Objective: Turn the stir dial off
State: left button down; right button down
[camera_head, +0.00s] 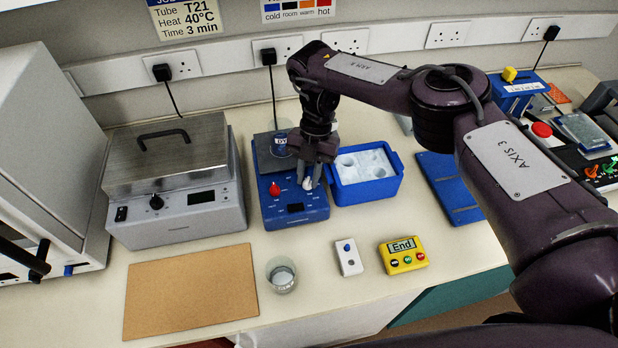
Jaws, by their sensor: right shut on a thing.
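The blue hotplate stirrer (268,212) stands at the middle of the bench, with a dark top plate at the back. Its front panel carries a red dial (274,189) on the left and a white dial (307,184) on the right. The lettering by the dials is too small to read. My right gripper (308,182) reaches down from above and is shut on the white dial, with its fingers hiding part of it. A labelled vessel (281,146) on the top plate is partly hidden by my right gripper. My left gripper is not in view.
A blue ice tub (368,190) stands close to the stirrer's right. A grey lidded bath (176,215) is to its left. In front are a brown mat (190,292), a glass beaker (281,275), a small white switch box (349,258) and a yellow timer (403,256).

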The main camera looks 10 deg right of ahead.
jog(key=n+b, duration=0.1)
jog(key=n+h+b, duration=0.1)
jog(key=n+b, duration=0.1)
jog(key=shift+w+a+f+n, duration=0.1)
jog(key=shift+w+n, duration=0.05)
jog(key=shift+n, duration=0.15)
jog(key=shift+a+n+g+h+b, duration=0.1)
jog(key=shift+n+g+h+b, duration=0.2)
jog(key=shift+n+h+b, duration=0.65)
jog(key=shift+n+y, duration=0.25)
jog(key=shift+n, duration=0.3)
jog(key=c, duration=1.2)
grip_release()
jog(key=shift+c, duration=0.2)
jog(key=shift+r, duration=0.35)
notch_tip(320, 180, up, 20)
jog(key=p, duration=1.1)
jog(key=shift+f, duration=0.25)
